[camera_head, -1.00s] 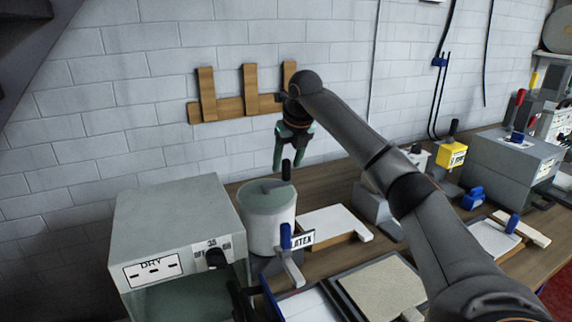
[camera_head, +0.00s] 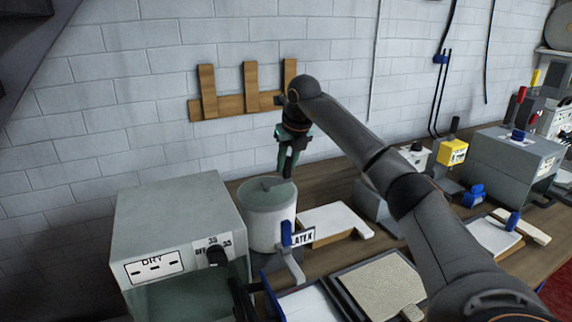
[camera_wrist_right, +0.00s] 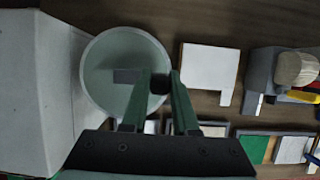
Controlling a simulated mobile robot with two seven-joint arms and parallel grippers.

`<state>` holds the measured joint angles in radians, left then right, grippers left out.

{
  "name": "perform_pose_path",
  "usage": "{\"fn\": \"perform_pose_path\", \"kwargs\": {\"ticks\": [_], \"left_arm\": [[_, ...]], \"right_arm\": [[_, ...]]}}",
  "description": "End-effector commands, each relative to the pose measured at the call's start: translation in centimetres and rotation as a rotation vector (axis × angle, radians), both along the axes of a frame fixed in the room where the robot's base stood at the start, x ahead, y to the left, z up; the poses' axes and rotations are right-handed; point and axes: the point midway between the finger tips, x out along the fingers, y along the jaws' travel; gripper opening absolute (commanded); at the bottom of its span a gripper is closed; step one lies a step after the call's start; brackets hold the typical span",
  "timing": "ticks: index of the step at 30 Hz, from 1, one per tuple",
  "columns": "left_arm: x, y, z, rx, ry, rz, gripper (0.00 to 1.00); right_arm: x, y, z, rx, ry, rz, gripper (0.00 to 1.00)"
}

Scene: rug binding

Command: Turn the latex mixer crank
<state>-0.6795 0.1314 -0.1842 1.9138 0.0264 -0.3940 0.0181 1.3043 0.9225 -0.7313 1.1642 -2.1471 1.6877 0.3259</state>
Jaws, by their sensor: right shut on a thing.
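The latex mixer is a white round pot (camera_head: 270,222) with a grey-green lid, standing on the bench beside the grey dryer box. It also shows from above in the right wrist view (camera_wrist_right: 98,92). Its dark upright crank handle (camera_head: 287,166) stands at the lid's back right edge. My right gripper (camera_head: 287,160) reaches down from above and is shut on the crank handle. In the right wrist view the round dark handle top (camera_wrist_right: 159,83) sits between the two green fingers. A blue-handled lever (camera_head: 287,234) and a LATEX label (camera_head: 302,238) are at the pot's front. My left gripper is not seen.
The grey dryer box (camera_head: 180,235) stands close on the pot's left. A white board (camera_head: 333,222) lies to its right, with framed trays (camera_head: 383,286) in front. A wooden rack (camera_head: 235,106) hangs on the wall behind.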

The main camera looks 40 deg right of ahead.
Motion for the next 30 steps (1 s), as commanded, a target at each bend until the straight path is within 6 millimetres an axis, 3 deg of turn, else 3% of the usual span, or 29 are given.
{"fn": "perform_pose_path", "kwargs": {"ticks": [17, 30], "left_arm": [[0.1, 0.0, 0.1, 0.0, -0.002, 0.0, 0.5], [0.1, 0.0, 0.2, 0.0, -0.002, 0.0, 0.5]], "right_arm": [[-0.4, -0.1, 0.2, -0.002, 0.0, -0.051, 0.0], [-1.9, 0.7, 0.2, -0.004, 0.0, -0.38, 0.0]]}}
